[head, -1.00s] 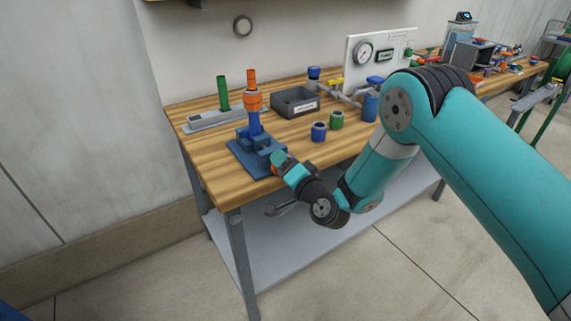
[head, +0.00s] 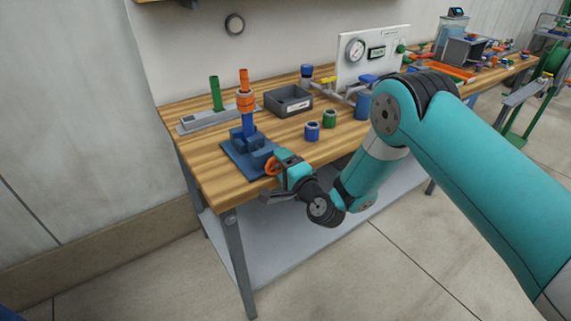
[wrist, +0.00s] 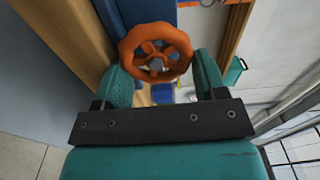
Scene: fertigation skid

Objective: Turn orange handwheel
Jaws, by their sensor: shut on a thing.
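The orange handwheel (head: 271,166) is on the front of a blue vise-like fixture (head: 236,157) near the front left corner of the workbench. In the wrist view the handwheel (wrist: 155,52) shows its spokes and a grey hub, with its lower rim between the two teal fingers. My gripper (head: 281,163) is at the handwheel, its fingers shut on the rim from both sides; the wrist view shows the gripper (wrist: 160,80) close up.
A green rod stands on a grey rack (head: 205,120) behind the fixture. A dark grey bin (head: 288,101), a blue cup (head: 312,131) and a green cup (head: 330,119) stand to the right. A gauge panel (head: 372,55) is at the back. Floor is open in front.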

